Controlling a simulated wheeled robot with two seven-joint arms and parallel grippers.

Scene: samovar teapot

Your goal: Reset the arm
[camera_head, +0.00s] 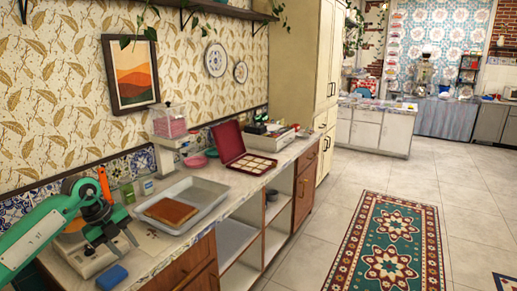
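My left arm (40,235), teal and white, comes in from the left edge over the near end of the counter. Its dark gripper (127,247) points down and to the right, in front of the grey tray. Its two fingertips look apart, with nothing seen between them. My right arm and gripper are not in view.
A blue block (112,277) lies close below the gripper. A grey tray (207,201) holds a brown slab (171,211). An open red case (230,143) and a pink-topped dispenser (169,125) stand farther along the counter. The tiled floor (330,200) at right is open, with a patterned rug (390,245).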

